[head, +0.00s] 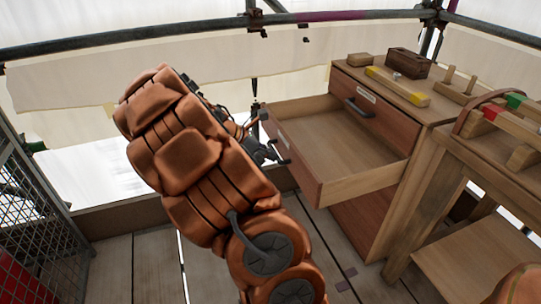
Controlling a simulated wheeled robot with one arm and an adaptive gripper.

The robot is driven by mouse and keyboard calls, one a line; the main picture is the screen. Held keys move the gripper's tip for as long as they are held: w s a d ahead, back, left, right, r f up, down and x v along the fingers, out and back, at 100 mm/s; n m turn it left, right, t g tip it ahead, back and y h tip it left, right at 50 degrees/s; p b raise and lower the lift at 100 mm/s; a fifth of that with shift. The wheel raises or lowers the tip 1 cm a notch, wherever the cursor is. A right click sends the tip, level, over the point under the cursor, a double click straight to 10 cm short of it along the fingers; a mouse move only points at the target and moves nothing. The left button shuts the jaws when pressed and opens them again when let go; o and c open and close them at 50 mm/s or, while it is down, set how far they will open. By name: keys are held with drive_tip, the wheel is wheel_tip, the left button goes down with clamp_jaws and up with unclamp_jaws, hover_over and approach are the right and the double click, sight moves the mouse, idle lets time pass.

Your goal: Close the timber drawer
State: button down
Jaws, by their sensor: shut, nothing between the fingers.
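The timber drawer (356,183) is pulled well out of the wooden cabinet (428,112), and its inside looks empty. Its front panel faces left, toward my arm. My orange arm hides part of the gripper, and I cannot tell whether the fingers touch the panel. Another drawer front with a dark handle (358,107) sits shut above the open drawer.
Wooden blocks and a yellow-edged piece (398,87) lie on the cabinet top. A wooden bench (500,160) with tools stands at right. A mesh panel (32,215) stands at left. Scaffold poles (215,35) cross behind. Plank floor shows below the drawer.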

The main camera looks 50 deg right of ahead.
sight(304, 163)
drive_tip(key=x, duration=0.3)
drive_tip(key=r+b+x, duration=0.1)
drive_tip(key=x, duration=0.2)
drive_tip(key=d+x, duration=0.1)
drive_tip(key=x, duration=0.2)
drive_tip(key=shift+s+a+r+b, duration=0.1)
drive_tip(key=shift+s+r+b, duration=0.1)
drive_tip(key=shift+s+b, duration=0.15)
drive_tip(key=shift+s+d, duration=0.4)
drive_tip(key=shift+d, duration=0.2)
drive_tip(key=shift+r, duration=0.1)
